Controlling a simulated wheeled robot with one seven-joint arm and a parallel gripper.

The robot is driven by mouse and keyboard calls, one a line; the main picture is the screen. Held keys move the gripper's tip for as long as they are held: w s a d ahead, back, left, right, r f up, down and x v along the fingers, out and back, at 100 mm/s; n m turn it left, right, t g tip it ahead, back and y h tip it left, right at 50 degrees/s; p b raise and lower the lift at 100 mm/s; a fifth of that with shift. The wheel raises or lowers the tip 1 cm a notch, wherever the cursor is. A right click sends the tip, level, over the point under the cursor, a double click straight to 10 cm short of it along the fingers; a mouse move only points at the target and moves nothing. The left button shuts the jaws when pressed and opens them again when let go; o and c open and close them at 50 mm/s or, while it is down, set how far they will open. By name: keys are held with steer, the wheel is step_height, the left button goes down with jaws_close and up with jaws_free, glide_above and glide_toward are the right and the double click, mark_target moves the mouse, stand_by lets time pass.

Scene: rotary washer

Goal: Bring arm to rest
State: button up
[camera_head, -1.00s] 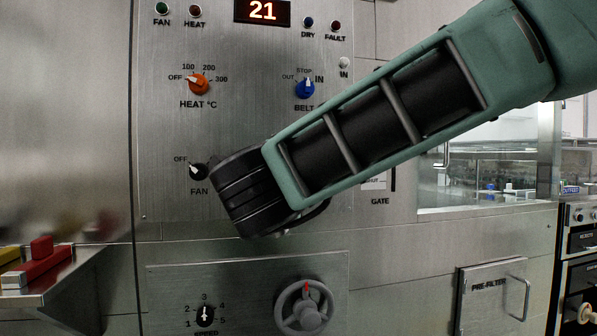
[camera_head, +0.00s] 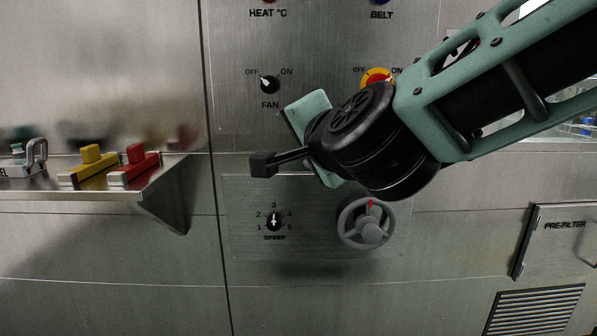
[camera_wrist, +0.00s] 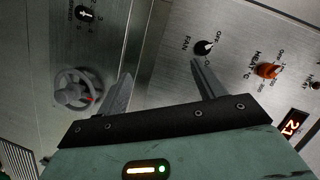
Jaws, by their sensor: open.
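My gripper (camera_wrist: 161,70) is open and empty in the wrist view, its two grey fingers spread apart in front of the steel panel. In the head view my gripper (camera_head: 263,165) is seen partly from the side, with a dark finger reaching left below the fan knob (camera_head: 270,84). My arm comes in from the upper right and is bent at the black wrist joint. No control appears to be held between the fingers. The wrist view shows the fan knob (camera_wrist: 204,47) near the right finger and a grey handwheel (camera_wrist: 76,90) left of the left finger.
The speed knob (camera_head: 274,222) and handwheel (camera_head: 366,223) sit on the panel below my gripper. A red-and-yellow switch (camera_head: 377,76) is partly behind my arm. A shelf (camera_head: 172,182) with yellow (camera_head: 88,166) and red (camera_head: 134,166) blocks juts out at left. A pre-filter door (camera_head: 562,242) is at lower right.

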steer(key=s+a+f+n+g+y, duration=0.2)
steer(key=s+f+n+g, duration=0.35)
steer(key=f+n, duration=0.2)
steer(key=s+d+f+n+g+h, duration=0.35)
steer(key=s+d+f+g, duration=0.2)
steer(key=s+f, duration=0.3)
steer(key=s+d+f+n+g+h, duration=0.2)
steer(key=s+d+f+n+g, duration=0.25)
steer(key=s+d+f, duration=0.4)
step_height(320, 180, up, 30)
steer(key=s+n+p, duration=0.1)
steer(key=s+p, duration=0.1)
steer(key=p, duration=2.6)
steer(key=shift+s+d+f+p, duration=0.2)
steer(key=shift+s+d+p, duration=0.1)
steer(key=shift+s+p, duration=0.1)
steer(key=shift+h, duration=0.25)
